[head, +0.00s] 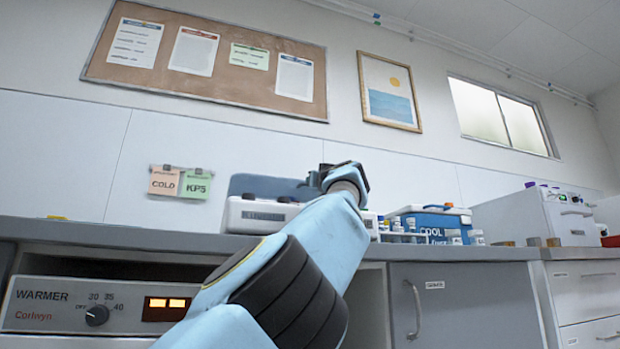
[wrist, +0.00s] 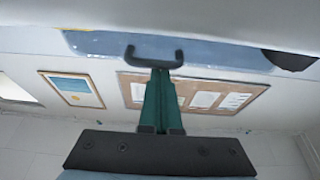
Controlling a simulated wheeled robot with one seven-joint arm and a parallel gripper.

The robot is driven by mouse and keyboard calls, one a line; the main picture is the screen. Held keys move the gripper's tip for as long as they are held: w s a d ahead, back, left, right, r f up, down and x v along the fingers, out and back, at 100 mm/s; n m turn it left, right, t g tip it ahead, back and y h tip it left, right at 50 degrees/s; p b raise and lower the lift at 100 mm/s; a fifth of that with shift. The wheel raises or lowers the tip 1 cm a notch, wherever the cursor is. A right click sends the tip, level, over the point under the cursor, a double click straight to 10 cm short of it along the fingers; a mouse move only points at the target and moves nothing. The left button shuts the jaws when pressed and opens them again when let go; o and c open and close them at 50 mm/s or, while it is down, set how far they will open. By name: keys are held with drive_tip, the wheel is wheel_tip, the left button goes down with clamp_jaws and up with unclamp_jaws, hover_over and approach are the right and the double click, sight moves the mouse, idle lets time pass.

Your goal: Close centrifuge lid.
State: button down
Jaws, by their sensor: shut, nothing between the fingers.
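The centrifuge (head: 262,214) is a white box on the counter behind my arm, and my arm hides its right part. Its slate-blue lid (head: 262,185) stands raised above the body. In the wrist view, which is upside down, the lid shows as a blue strip (wrist: 220,52) with a black U-shaped handle (wrist: 155,63). My gripper (wrist: 160,74) has its dark green fingers together and empty, with the tips at the handle in the picture. I cannot tell whether they touch it. In the head view my gripper (head: 314,181) is beside the lid's right end.
A blue cool box (head: 432,222) and several small vials stand on the counter to the right, with a white machine (head: 530,215) beyond. A warmer (head: 60,312) sits below the counter at left. The counter (head: 100,230) left of the centrifuge looks mostly clear.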

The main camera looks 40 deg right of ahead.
drive_tip(key=shift+w+d+f, duration=0.15)
drive_tip(key=shift+d+f, duration=0.05)
drive_tip(key=shift+f, duration=0.35)
drive_tip(key=shift+w+d+f, duration=0.15)
drive_tip(key=shift+f, duration=0.4)
drive_tip(key=shift+s+a+f+b, duration=0.15)
drive_tip(key=shift+s+f+b, duration=0.1)
drive_tip(key=shift+s+b, duration=0.3)
drive_tip(key=s+a+f+b, duration=0.1)
drive_tip(key=s+a+b, duration=0.3)
drive_tip(key=s, duration=0.4)
drive_tip(key=shift+s+a, duration=0.3)
drive_tip(key=shift+a, duration=0.1)
